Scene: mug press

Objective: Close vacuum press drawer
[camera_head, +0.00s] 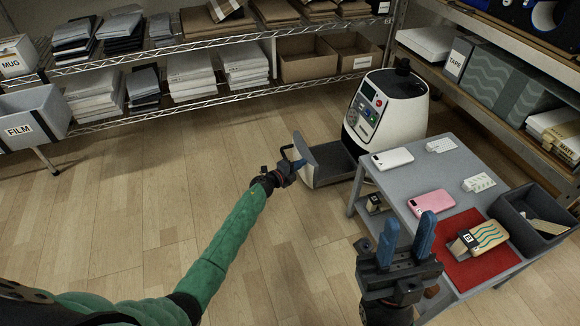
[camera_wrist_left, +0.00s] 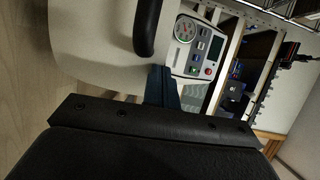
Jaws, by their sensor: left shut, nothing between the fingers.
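The white and dark vacuum press (camera_head: 392,108) stands on the floor behind the grey table. Its drawer (camera_head: 332,158) is pulled out to the left, with a pale front panel (camera_head: 304,158) and a dark handle (camera_head: 286,152). My left gripper (camera_head: 298,163) is shut and empty, right at the outer side of the front panel by the handle; I cannot tell whether it touches. In the left wrist view, its blue fingers (camera_wrist_left: 161,87) lie just below the dark handle (camera_wrist_left: 147,28), before the pale panel (camera_wrist_left: 85,45). My right gripper (camera_head: 407,236) is open and empty by the table's near edge.
The grey table (camera_head: 400,182) holds a white phone (camera_head: 392,158), a pink phone (camera_head: 432,203), a red mat (camera_head: 468,272) and a dark bin (camera_head: 510,212). Wire shelves (camera_head: 190,98) line the back. The floor left of the drawer is clear.

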